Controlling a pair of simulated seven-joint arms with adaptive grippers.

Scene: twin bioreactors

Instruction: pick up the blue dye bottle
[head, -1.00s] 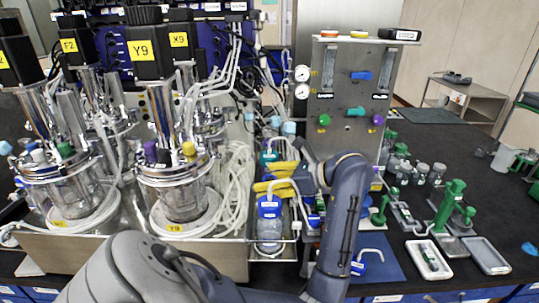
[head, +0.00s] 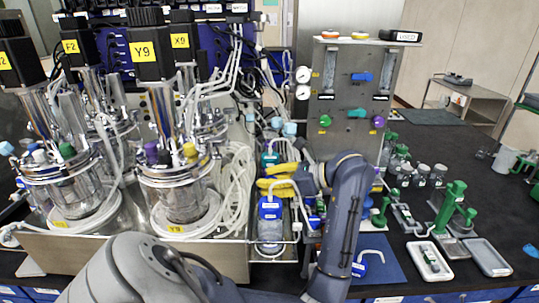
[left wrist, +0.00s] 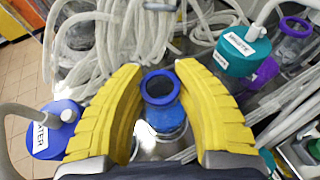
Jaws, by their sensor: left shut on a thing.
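My left gripper (head: 270,185) has yellow ribbed fingers and reaches in from the right among the bottles beside the reactors. In the left wrist view, the left gripper (left wrist: 160,100) is shut on the blue dye bottle (left wrist: 160,88), one finger on each side. My right gripper is not in view.
A blue-capped WATER bottle (head: 270,208) stands close in front of the fingers, and a teal-capped bottle (head: 270,158) behind them. Coiled clear tubing (head: 235,185) lies left. A steel flow panel (head: 350,110) rises behind my arm. Black bench (head: 470,150) is partly clear at right.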

